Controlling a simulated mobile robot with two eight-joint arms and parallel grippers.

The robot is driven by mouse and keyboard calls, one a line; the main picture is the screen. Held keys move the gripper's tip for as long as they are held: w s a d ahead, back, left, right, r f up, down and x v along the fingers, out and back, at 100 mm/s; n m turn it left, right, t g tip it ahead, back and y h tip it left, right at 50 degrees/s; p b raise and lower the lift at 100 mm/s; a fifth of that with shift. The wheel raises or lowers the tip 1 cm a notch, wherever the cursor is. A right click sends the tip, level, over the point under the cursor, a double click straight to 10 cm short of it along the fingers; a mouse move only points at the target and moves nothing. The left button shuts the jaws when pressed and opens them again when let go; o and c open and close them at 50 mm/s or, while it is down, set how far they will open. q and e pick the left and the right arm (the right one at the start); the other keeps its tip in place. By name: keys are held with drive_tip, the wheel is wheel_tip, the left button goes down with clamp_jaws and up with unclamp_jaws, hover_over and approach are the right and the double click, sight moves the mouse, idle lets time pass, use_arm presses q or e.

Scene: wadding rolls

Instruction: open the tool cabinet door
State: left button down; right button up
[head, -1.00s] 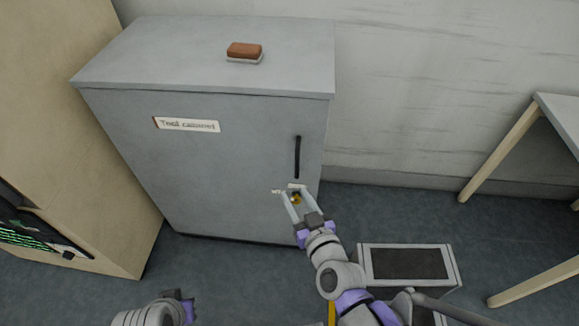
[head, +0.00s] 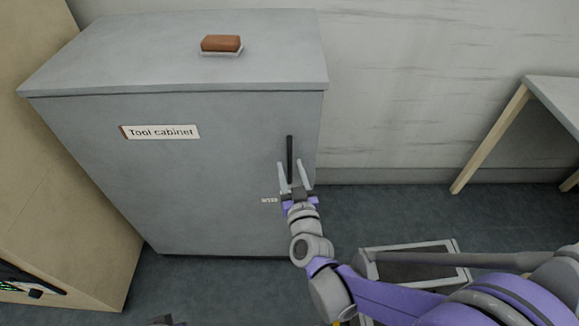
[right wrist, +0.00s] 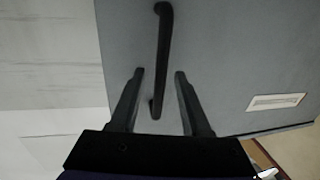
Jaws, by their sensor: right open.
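The grey tool cabinet (head: 190,100) stands against the wall with its door (head: 200,195) shut. A labelled plate (head: 160,132) is on the door's upper left. A black upright bar handle (head: 290,148) is near the door's right edge. My right gripper (head: 293,162) is open at the handle's lower part, one finger on each side in this view. In the right wrist view the handle (right wrist: 162,45) runs between the open fingers (right wrist: 160,72), with gaps on both sides. The depth between fingertips and handle is hard to judge. Only a dark sliver of my left arm shows at the bottom edge.
A brown brush-like block (head: 221,44) lies on the cabinet top. A tan wooden unit (head: 75,215) stands close on the left. A grey-topped table (head: 553,95) is at the right. A flat grey-framed item (head: 455,250) lies on the floor beneath my right arm.

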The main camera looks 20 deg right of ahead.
drive_tip(key=shift+w, duration=0.65)
clamp_jaws()
idle(1.0)
